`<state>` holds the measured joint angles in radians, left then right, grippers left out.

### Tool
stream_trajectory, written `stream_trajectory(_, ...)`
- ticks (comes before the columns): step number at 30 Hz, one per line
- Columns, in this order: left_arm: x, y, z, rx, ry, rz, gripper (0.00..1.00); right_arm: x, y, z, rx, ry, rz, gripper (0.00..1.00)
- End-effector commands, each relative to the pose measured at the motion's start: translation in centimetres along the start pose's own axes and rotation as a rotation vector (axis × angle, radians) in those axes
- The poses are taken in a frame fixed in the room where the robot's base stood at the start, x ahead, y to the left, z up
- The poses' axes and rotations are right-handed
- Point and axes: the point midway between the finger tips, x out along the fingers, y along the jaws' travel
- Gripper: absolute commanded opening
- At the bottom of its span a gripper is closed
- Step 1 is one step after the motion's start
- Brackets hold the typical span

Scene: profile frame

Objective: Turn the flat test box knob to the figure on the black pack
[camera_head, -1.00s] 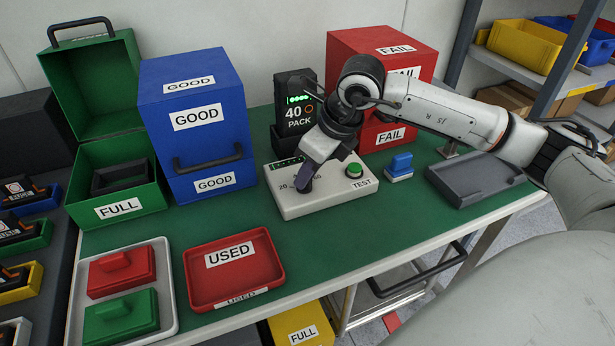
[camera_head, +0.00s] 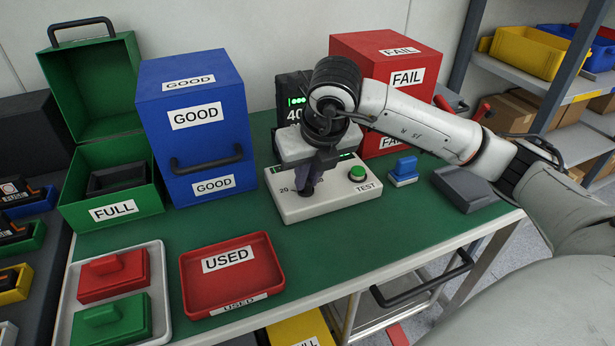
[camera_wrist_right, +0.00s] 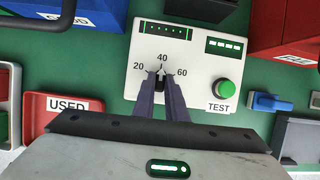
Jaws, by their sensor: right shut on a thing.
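The flat test box (camera_head: 330,204) is pale grey and lies on the green bench, with a green TEST button (camera_head: 357,173). In the right wrist view its dial reads 20, 40 and 60 around a small dark knob (camera_wrist_right: 159,76). My right gripper (camera_wrist_right: 160,82) points down at the dial, its two dark fingers shut on the knob from both sides. A small pointer mark seems to lie near 40; its exact angle is hard to tell. The black pack (camera_head: 292,115) stands behind the box, its figure 40 partly covered by my right arm. My left gripper is not in view.
A blue GOOD box (camera_head: 196,135) stands left of the test box and a red FAIL box (camera_head: 375,52) behind right. A blue-topped block (camera_head: 403,170) and a dark tray (camera_head: 465,190) lie right. A red USED tray (camera_head: 232,285) lies front left.

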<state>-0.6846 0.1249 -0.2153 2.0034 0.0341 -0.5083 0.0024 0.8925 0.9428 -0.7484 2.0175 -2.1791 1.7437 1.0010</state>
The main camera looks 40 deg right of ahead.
Motion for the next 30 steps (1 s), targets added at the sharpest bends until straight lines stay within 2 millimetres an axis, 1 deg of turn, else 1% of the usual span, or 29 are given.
stream_trajectory(12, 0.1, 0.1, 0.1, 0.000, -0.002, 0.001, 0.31, -0.1, 0.0, 0.1, 0.006, -0.001, -0.002, 0.00)
stream_trajectory(13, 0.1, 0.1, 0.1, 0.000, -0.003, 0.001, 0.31, -0.1, 0.0, 0.1, 0.006, -0.001, -0.002, 0.17)
stream_trajectory(15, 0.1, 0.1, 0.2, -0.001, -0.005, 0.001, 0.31, -0.1, 0.0, 0.1, 0.006, -0.001, -0.002, 0.28)
stream_trajectory(16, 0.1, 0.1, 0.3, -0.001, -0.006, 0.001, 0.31, -0.1, 0.0, 0.1, 0.006, -0.001, -0.002, 0.30)
stream_trajectory(25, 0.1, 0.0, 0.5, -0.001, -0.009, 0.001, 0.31, -0.2, 0.0, 0.1, 0.005, -0.001, -0.002, 0.30)
stream_trajectory(28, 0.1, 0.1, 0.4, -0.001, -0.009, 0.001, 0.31, -1.0, 0.0, 0.1, 0.005, -0.003, -0.001, 0.30)
stream_trajectory(30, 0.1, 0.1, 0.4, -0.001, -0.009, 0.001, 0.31, -2.1, 0.1, 0.2, 0.004, -0.005, 0.001, 0.30)
